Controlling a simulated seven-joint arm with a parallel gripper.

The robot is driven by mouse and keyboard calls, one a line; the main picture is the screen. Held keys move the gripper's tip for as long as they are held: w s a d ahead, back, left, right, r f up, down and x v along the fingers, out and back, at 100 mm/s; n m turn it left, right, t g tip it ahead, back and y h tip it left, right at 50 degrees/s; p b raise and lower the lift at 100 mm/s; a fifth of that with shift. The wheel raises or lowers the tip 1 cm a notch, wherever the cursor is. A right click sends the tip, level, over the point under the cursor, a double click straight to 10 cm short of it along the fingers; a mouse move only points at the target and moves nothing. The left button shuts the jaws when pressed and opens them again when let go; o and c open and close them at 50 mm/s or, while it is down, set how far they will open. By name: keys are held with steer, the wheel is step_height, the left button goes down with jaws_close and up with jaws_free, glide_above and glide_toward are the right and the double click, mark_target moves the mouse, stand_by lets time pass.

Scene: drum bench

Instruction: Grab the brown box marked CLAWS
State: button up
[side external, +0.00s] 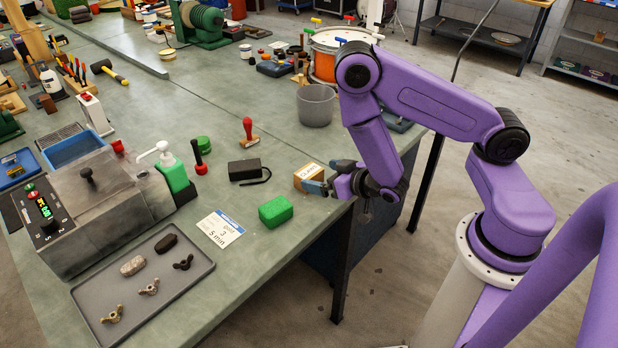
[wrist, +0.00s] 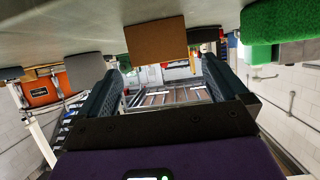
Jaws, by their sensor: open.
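The small brown box (side external: 308,174) stands on the green bench top near its right edge. Lettering on its pale top is too small to read for certain. My gripper (side external: 329,175) is open and low at the bench edge, pointing left at the box, with its fingertips close to it. In the wrist view, which looks upside down, the box's plain brown face (wrist: 156,40) lies ahead, sideways between the two spread fingers of my gripper (wrist: 161,75). I cannot tell whether the fingers touch it.
A green block (side external: 275,211) lies just left and in front of the box; it also shows in the wrist view (wrist: 270,32). A black case (side external: 244,169) with a cable lies to the left. A grey bucket (side external: 316,105) stands behind. A printed card (side external: 220,228) lies on clear bench.

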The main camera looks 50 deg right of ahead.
mark_target(313, 173)
steer(key=shift+x, duration=2.95)
steer(key=c, duration=1)
